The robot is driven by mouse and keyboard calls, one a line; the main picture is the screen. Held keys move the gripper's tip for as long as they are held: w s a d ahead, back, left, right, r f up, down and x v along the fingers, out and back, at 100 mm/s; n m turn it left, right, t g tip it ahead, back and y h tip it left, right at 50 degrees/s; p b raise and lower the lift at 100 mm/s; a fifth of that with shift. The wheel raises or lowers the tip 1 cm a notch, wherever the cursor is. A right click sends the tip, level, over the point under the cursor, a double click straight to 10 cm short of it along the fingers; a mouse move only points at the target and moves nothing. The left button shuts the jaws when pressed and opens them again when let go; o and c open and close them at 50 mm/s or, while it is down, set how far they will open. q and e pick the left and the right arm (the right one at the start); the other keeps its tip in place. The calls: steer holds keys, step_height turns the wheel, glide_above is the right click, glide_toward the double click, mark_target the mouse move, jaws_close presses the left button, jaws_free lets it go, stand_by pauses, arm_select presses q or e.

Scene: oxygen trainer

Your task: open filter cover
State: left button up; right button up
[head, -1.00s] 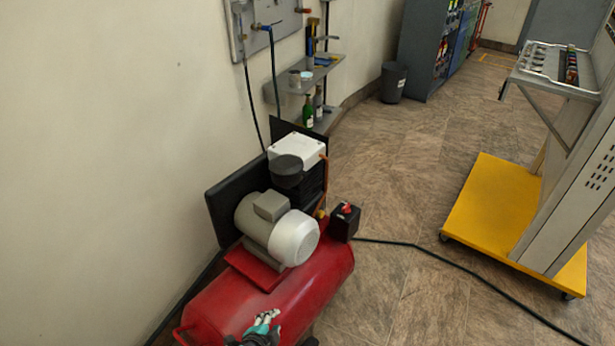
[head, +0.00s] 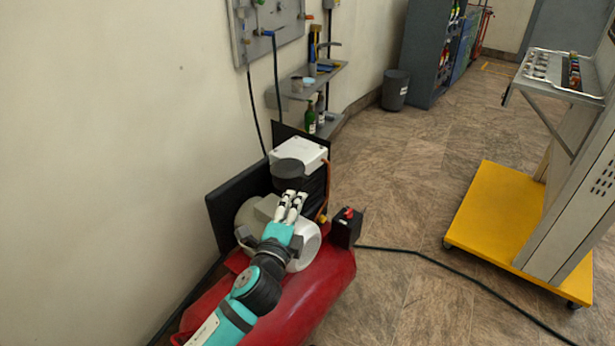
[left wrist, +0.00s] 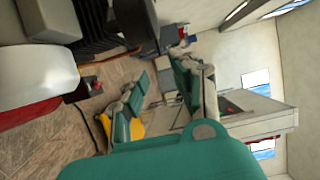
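The filter cover, a dark grey round cap (head: 288,170), sits on the front of the compressor's pump, beside a white box (head: 300,150). My left gripper (head: 291,196) reaches up over the motor, with its pale fingertips just below the cap; whether they touch it I cannot tell. Its two fingers stand a little apart with nothing seen between them. They also show in the left wrist view (left wrist: 160,95). I cannot single out the cap for certain in the left wrist view. My right gripper is not in view.
The red compressor tank (head: 325,280) and pale motor (head: 305,250) lie under my left arm. A black switch box (head: 345,230) stands right of the motor. A wall is close on the left.

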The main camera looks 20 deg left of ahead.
mark_target(308, 177)
arm_select(q)
steer(key=w, duration=1.1)
steer(key=shift+a+f, duration=0.1)
steer(key=shift+a, duration=0.15)
jaws_close()
steer(key=shift+f, duration=0.15)
